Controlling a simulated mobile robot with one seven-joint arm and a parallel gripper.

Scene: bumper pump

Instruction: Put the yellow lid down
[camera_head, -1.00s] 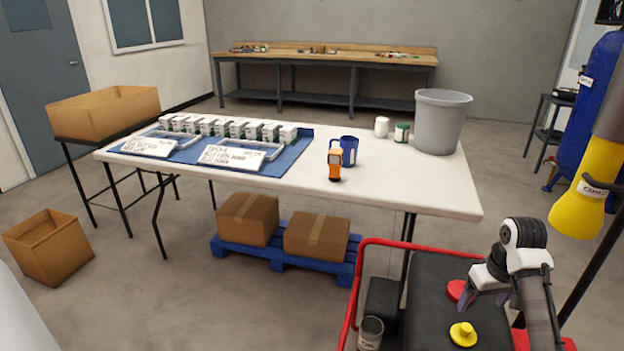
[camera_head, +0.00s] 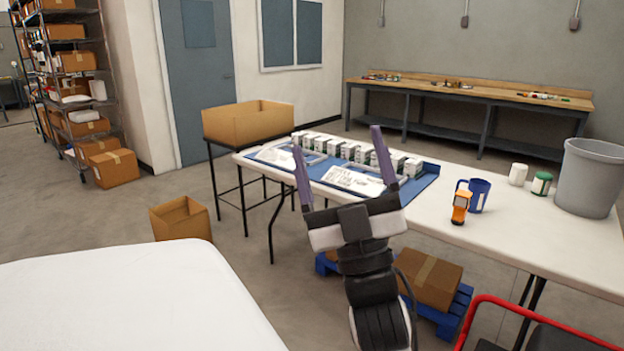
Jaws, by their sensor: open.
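My gripper (camera_head: 338,142) is open and empty in the middle of the head view. Its two purple-grey fingers are spread wide and point up and away, in front of the blue mat and the labelled trays on the white table. The yellow lid is not in view now. Only the red rail (camera_head: 520,308) and a dark corner of the cart it lay on show at the lower right.
The white table (camera_head: 540,240) holds a blue mug (camera_head: 479,195), an orange scanner (camera_head: 461,207), a grey bin (camera_head: 590,178) and a row of small boxes (camera_head: 348,151). An open carton (camera_head: 248,124) stands behind. A white surface (camera_head: 130,300) fills the lower left.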

